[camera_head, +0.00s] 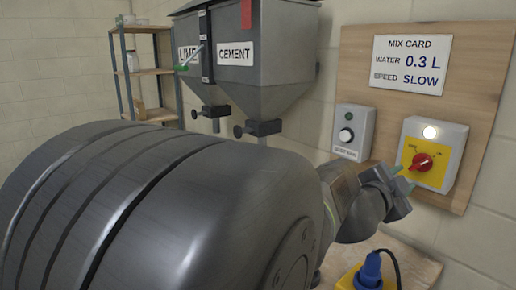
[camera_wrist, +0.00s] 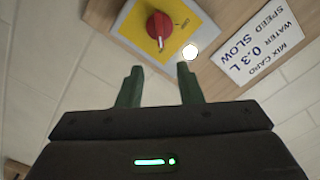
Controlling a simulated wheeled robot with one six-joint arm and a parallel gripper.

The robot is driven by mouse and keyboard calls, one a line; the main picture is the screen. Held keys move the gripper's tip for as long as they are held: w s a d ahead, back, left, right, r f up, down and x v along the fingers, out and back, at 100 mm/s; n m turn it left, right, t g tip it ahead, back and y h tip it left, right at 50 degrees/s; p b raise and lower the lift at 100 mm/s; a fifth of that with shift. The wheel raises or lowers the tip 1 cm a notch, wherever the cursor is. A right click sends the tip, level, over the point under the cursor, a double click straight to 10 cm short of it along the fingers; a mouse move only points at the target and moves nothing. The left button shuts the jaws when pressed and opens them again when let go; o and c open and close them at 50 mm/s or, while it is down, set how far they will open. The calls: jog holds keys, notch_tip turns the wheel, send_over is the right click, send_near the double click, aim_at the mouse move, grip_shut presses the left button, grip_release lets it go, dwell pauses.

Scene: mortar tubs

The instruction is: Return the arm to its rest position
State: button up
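My gripper (camera_head: 404,178) is at the right in the head view, close to a red rotary knob (camera_head: 422,162) on a yellow-faced switch box (camera_head: 445,141). In the wrist view my gripper (camera_wrist: 159,88) shows two green fingers spread apart with nothing between them. The red knob (camera_wrist: 159,26) lies beyond the fingertips, apart from them in that view. A white lamp on the switch box is lit. My arm runs across the foreground from the lower left and hides much of the lower scene.
A grey control box (camera_head: 352,132) is mounted left of the switch box on a wooden board (camera_head: 478,62) with a mix card (camera_head: 411,64). Lime and cement hoppers (camera_head: 270,70) hang behind. A blue plug (camera_head: 371,270) stands below my gripper. A shelf (camera_head: 148,72) is at the back left.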

aim_at(422, 162)
jog(key=b+x, duration=0.1)
jog(key=x, duration=1.1)
jog(key=shift+w+d+b, duration=0.2)
jog(key=shift+d+b, duration=0.15)
jog(key=shift+a+r+n+p, duration=0.2)
jog(key=shift+n+p, duration=0.1)
jog(key=shift+n, duration=0.7)
jog(key=shift+w+a+n, duration=0.1)
jog(key=shift+w+n, duration=0.05)
jog(key=shift+n, duration=1.75)
